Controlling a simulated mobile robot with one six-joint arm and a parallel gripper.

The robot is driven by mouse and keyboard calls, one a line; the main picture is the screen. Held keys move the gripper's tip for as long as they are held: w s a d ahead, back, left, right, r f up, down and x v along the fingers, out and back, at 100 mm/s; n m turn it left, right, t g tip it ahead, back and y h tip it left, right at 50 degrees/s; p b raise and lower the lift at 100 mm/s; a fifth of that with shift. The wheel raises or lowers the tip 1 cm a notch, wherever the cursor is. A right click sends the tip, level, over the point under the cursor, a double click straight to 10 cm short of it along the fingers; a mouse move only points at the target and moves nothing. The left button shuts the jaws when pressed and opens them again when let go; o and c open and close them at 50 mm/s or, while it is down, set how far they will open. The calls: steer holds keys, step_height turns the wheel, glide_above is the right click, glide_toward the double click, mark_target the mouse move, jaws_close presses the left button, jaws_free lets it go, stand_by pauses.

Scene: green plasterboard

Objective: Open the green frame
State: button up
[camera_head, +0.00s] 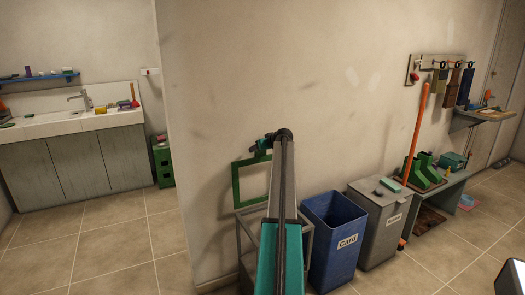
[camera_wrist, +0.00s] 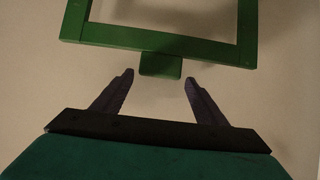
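The green frame (camera_head: 236,184) is a square green border against the pale wall, left of my arm in the head view. In the wrist view its lower bar (camera_wrist: 158,39) crosses the top of the picture, with a small green tab (camera_wrist: 160,65) hanging below the middle of the bar. My gripper (camera_wrist: 160,82) is open, its two dark fingers spread to either side below the tab. The fingertips appear apart from the tab, and nothing is between them. In the head view my arm hides the frame's right part, and the fingers are not clear there.
A grey open-framed stand (camera_head: 241,226) is below the frame. A blue bin (camera_head: 333,262) and a grey lidded bin (camera_head: 378,238) stand to the right. A bench (camera_head: 437,201) with green boots (camera_head: 421,168) is farther right. Open tiled floor (camera_head: 130,250) lies left.

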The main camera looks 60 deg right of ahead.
steer(key=shift+s+f, duration=0.1)
steer(key=shift+f, duration=0.1)
steer(key=shift+s, duration=0.1)
steer(key=b+v, duration=0.1)
steer(key=v, duration=1.2)
steer(key=shift+a+r, duration=0.2)
steer(key=shift+s, duration=0.1)
